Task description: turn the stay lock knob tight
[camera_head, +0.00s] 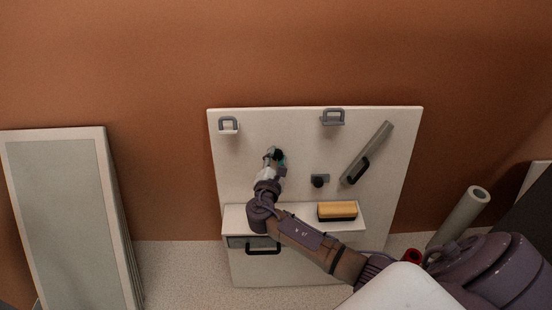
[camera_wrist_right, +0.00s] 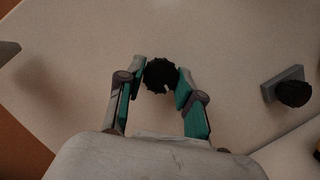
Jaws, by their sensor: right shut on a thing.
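A black knob with a ridged edge (camera_wrist_right: 160,73) sits on the upright white panel. It also shows as a dark spot at the fingertips in the head view (camera_head: 279,154). My right gripper (camera_head: 274,155) reaches up to the panel and is shut on this knob. In the right wrist view the fingertips of the gripper (camera_wrist_right: 162,78) are on both sides of the knob. A second black knob (camera_head: 318,182) is on a small grey block to the right; it also shows in the right wrist view (camera_wrist_right: 294,93). My left gripper is not in view.
A grey bar (camera_head: 371,146) with a black handle (camera_head: 357,171) slants on the panel's right. Two grey brackets (camera_head: 229,125) (camera_head: 333,117) are near its top. A yellow and black block (camera_head: 337,210) lies on the ledge. A black drawer handle (camera_head: 263,250) is below my arm.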

